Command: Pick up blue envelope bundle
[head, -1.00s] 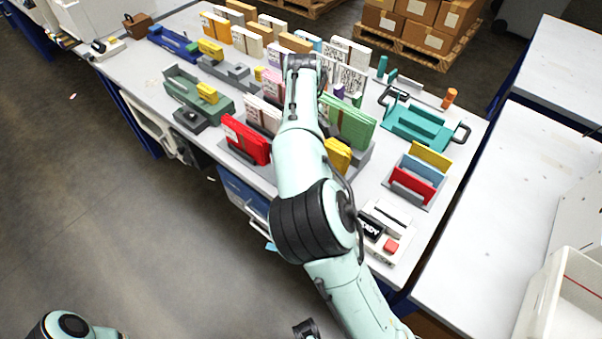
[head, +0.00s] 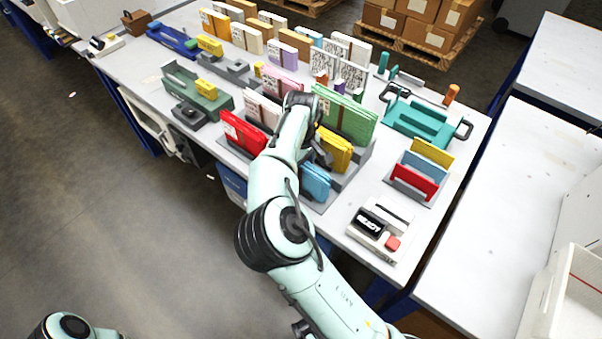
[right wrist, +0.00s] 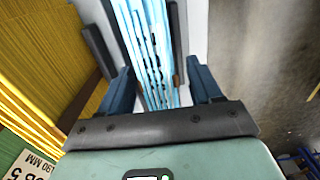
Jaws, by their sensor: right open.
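The blue envelope bundle (head: 315,182) stands upright at the front of the grey stepped rack, in front of the yellow bundle (head: 334,150). My right gripper (head: 322,160) is over it, partly hidden by my own arm in the head view. In the right wrist view the blue bundle (right wrist: 150,45) runs between the two dark fingers of my open right gripper (right wrist: 160,88). Gaps show between the fingers and the bundle, and I cannot tell any contact. My left gripper is not in view.
A red bundle (head: 243,133) and a green bundle (head: 345,113) stand close by. A white box marked READY (head: 378,230) with a red button is to the right. A grey holder with red, blue and yellow dividers (head: 417,170) stands behind it. Bare tabletop (head: 365,185) lies between.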

